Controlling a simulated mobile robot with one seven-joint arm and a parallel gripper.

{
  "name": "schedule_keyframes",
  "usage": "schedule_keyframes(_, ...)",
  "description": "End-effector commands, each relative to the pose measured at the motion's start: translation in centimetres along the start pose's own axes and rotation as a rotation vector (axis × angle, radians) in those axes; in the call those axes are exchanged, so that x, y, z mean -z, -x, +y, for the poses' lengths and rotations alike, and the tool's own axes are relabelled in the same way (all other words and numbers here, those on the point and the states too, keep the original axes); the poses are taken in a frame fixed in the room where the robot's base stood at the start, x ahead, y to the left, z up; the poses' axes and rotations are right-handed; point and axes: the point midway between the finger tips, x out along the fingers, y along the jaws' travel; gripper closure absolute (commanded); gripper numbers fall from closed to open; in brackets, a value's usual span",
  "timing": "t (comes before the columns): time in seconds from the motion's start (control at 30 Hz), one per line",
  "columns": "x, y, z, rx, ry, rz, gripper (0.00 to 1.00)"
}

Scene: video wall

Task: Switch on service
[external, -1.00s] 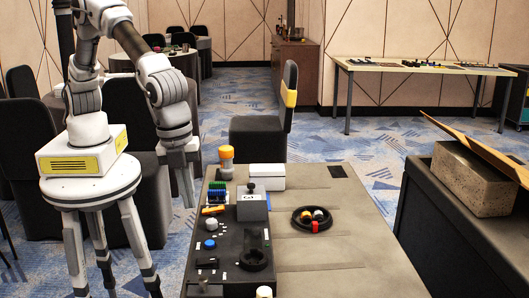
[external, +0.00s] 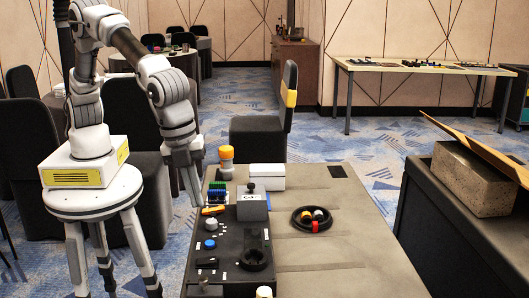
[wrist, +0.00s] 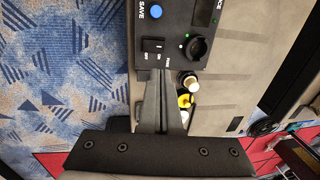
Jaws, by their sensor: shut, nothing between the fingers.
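The dark control panel (external: 230,240) lies on the left side of the table in the external view. In the wrist view a black rocker switch (wrist: 153,45) has ON and OFF labels beside it. A label ending in "ICE" (wrist: 219,8) is cut off at the top edge, next to a dark slot (wrist: 203,12) and above a round black knob (wrist: 197,47). The blue button (wrist: 155,11) is labelled SAVE; it also shows in the external view (external: 210,244). My gripper (external: 196,203) is shut and empty over the panel's left edge; its fingers (wrist: 162,75) hide part of the panel.
A black ring dish (external: 312,219) with small coloured items lies right of the panel. A white box (external: 267,176) and an orange-topped cylinder (external: 226,160) stand behind it. The table's right half is mostly clear. A chair (external: 262,136) stands beyond the table.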

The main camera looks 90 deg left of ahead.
Motion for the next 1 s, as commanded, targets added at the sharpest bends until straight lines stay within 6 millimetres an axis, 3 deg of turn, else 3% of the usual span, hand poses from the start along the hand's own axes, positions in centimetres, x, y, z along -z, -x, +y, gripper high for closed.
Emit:
schedule_keyframes(0.17,0.0,-1.4,0.1,-0.001,-0.001,-0.001,1.0)
schedule_keyframes(0.7,-0.1,-12.0,0.1,-0.001,0.0,-0.003,1.0)
schedule_keyframes(1.0,0.0,-14.0,0.0,0.0,0.0,0.0,1.0)
